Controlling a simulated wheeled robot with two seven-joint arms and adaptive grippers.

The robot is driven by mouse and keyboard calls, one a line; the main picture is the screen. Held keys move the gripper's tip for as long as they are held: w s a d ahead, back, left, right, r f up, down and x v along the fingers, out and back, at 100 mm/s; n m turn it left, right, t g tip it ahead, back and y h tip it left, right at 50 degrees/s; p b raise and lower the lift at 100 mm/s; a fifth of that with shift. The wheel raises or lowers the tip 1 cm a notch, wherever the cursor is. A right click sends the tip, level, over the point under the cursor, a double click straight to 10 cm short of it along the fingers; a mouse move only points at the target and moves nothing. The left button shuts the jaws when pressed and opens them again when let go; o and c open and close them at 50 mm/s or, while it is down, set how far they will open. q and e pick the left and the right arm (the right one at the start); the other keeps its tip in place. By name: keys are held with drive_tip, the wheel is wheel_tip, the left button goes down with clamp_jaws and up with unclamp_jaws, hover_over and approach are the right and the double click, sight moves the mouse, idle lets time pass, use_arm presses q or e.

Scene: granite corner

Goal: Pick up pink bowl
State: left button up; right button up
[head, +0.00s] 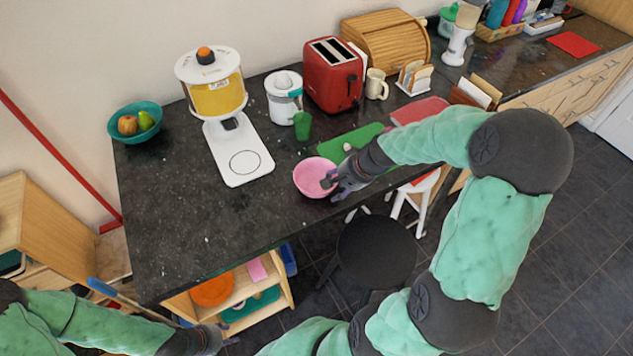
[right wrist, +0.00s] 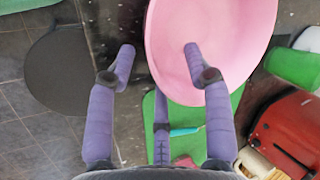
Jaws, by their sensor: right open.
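The pink bowl (head: 312,176) stands upright on the dark granite counter, near its front edge. It also shows large in the right wrist view (right wrist: 240,45). My right gripper (head: 332,187) is at the bowl's right front side, open. In the right wrist view, the right gripper's fingers (right wrist: 158,54) are apart, one over the bowl's inside and one outside it, with the rim between them. Contact with the rim cannot be told. My left gripper (head: 219,338) is low at the bottom, away from the bowl; its jaws are too small to judge.
A green cutting board (head: 335,150) lies just behind the bowl, with a green cup (head: 302,125) nearby. A white dispenser (head: 240,165) stands left of it. A red toaster (head: 333,75) stands behind. A black stool (head: 376,250) is below the counter. The left front counter is clear.

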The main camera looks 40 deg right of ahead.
clamp_jaws()
drive_tip(key=shift+r, duration=0.15)
